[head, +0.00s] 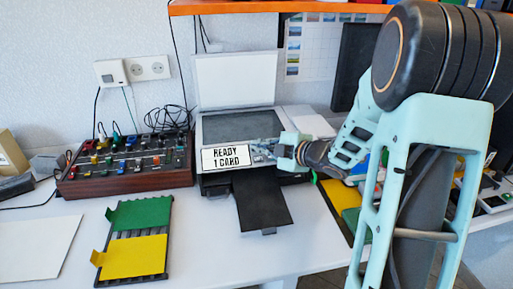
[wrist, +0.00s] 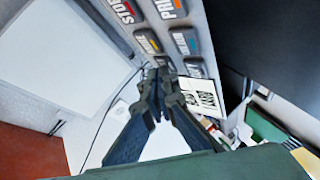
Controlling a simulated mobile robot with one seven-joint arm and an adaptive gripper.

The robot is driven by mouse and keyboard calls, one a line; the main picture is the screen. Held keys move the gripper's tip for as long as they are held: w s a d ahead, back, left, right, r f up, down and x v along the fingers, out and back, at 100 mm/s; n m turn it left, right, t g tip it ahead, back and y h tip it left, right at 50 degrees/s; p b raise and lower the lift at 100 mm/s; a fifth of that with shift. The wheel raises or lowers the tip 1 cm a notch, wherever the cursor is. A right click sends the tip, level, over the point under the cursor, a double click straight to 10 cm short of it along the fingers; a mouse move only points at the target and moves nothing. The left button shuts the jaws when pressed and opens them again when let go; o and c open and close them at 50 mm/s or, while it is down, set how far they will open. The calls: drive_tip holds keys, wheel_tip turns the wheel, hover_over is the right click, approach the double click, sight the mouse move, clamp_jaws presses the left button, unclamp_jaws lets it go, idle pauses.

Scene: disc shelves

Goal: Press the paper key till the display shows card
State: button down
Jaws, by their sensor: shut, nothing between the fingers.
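The printer (head: 240,128) stands against the wall with its lid raised. Its display (head: 225,158) reads "READY 1 CARD". The display also shows in the wrist view (wrist: 202,97), turned and partly cut by the finger. Dark keys with coloured marks line the panel in the wrist view, among them a key reading "STOP" (wrist: 123,10). The lettering on the keys near my fingertips is too small or hidden to read, so I cannot tell which is the paper key. My gripper (head: 281,152) is shut and empty, its tips at the key panel right of the display, close to or touching a key (wrist: 165,62).
A black output tray (head: 262,203) juts from the printer's front. A mixer-like box (head: 125,165) with knobs stands at left. A rack with green and yellow plates (head: 135,255) lies in front. An orange shelf (head: 270,6) runs overhead.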

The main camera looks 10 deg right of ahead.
drive_tip(key=shift+r, duration=0.1)
drive_tip(key=shift+s+r+p, duration=0.4)
drive_tip(key=shift+r+p, duration=0.15)
drive_tip(key=shift+r, duration=0.05)
drive_tip(key=shift+r, duration=0.1)
drive_tip(key=shift+s+r+p, duration=0.25)
drive_tip(key=shift+r+p, duration=0.2)
drive_tip(key=shift+r, duration=0.05)
drive_tip(key=shift+s+r+p, duration=0.2)
drive_tip(key=shift+r+p, duration=0.2)
drive_tip(key=shift+r, duration=0.05)
drive_tip(key=shift+s+r+p, duration=0.4)
drive_tip(key=shift+r+p, duration=0.05)
drive_tip(key=shift+r, duration=0.15)
drive_tip(key=shift+s+r+p, duration=0.35)
drive_tip(key=shift+r+p, duration=0.1)
drive_tip(key=shift+r, duration=0.1)
drive_tip(key=shift+r, duration=0.1)
